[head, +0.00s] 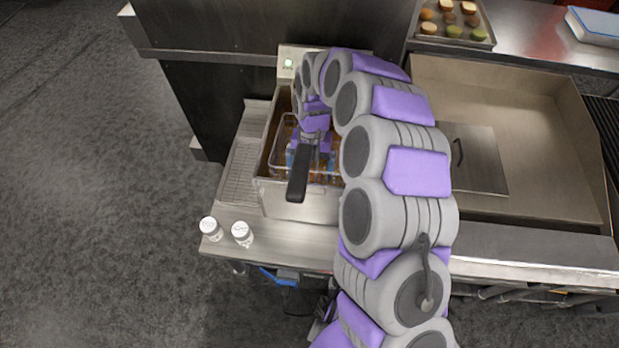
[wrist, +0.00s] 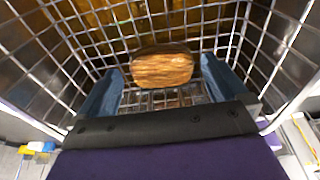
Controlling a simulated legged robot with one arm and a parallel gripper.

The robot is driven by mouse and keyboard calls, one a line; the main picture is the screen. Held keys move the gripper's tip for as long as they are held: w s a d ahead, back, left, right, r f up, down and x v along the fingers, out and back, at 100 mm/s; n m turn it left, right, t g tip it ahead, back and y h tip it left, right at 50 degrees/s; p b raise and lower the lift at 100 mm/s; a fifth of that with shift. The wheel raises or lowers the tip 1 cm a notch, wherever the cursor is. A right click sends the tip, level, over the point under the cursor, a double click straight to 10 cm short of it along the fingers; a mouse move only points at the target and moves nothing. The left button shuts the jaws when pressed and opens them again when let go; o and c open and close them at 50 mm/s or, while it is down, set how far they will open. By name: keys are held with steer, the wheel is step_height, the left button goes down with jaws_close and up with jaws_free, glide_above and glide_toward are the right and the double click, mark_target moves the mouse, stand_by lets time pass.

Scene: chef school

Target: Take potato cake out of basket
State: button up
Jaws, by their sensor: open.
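The potato cake (wrist: 162,68) is a golden-brown oval lying in the bottom of the wire basket (wrist: 92,40) in the wrist view. My gripper (wrist: 160,82) is open, inside the basket, with one blue finger on each side of the cake. I cannot tell whether the fingers touch it. In the head view the basket (head: 282,155) sits in the fryer (head: 262,187), with its black handle (head: 299,172) toward the front. My gripper (head: 308,160) reaches down into it; the cake is not clearly seen there.
Two small white-capped jars (head: 242,233) stand on the counter's front left. A tray of food pieces (head: 455,22) is at the back right. A wide steel griddle (head: 540,130) lies right of my arm. The basket's wire walls surround my gripper.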

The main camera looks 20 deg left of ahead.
steer(key=shift+x, duration=0.95)
steer(key=shift+d, duration=0.1)
steer(key=c, duration=1)
steer(key=shift+r, duration=0.1)
